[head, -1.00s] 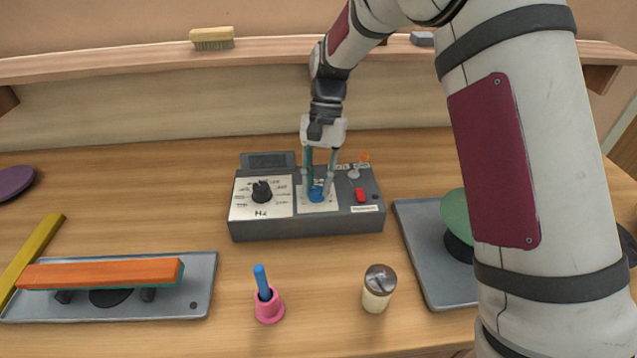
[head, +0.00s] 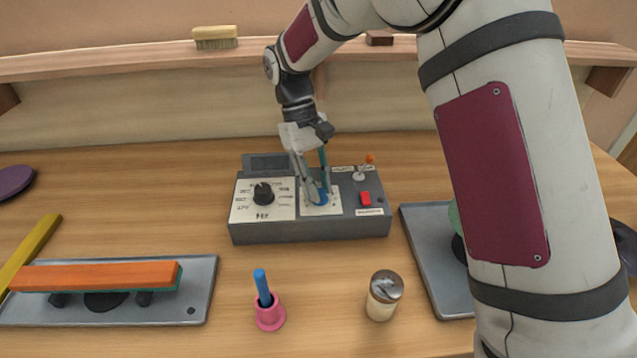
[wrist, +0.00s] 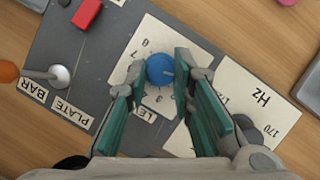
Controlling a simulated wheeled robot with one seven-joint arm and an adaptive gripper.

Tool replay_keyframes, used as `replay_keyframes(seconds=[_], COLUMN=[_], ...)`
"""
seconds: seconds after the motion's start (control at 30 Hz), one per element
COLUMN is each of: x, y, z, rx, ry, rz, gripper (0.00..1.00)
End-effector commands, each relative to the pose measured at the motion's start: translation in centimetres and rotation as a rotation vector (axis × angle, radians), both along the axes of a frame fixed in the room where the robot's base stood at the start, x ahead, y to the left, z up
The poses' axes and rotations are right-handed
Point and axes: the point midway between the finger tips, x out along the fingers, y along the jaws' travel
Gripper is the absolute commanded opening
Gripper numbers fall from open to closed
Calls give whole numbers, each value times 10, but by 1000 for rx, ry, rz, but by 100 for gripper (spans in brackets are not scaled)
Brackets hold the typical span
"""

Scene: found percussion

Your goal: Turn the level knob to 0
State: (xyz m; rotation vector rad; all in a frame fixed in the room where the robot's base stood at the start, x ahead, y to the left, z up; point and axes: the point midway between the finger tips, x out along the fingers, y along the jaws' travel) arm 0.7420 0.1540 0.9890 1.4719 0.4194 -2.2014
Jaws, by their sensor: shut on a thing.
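The level knob (wrist: 160,70) is a blue round knob with a pale pointer line on a white dial plate (wrist: 150,32) with small numbers. In the head view the knob (head: 322,198) is on the middle of a grey control box (head: 300,230), partly hidden by the fingers. My gripper (wrist: 158,72) comes down from above and is shut on the knob, with a teal-lined finger on either side. In the head view my gripper (head: 319,190) is tilted over the box. The "LEVEL" label is partly covered by a finger.
A black Hz knob (head: 263,193) is left of the blue one. A red button (head: 366,198) and an orange-tipped toggle (head: 369,159) are to the right. A pink holder (head: 270,312) and a shaker (head: 384,295) stand in front of the box.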

Motion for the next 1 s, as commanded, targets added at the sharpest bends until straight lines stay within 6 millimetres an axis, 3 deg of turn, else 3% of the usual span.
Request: replay_keyframes(seconds=[0.4, 1.0], x=[-3, -3], y=[1, 1], z=[-1, -1], rx=[0, -1], ry=[5, 7], rz=[212, 250], gripper=[0, 0])
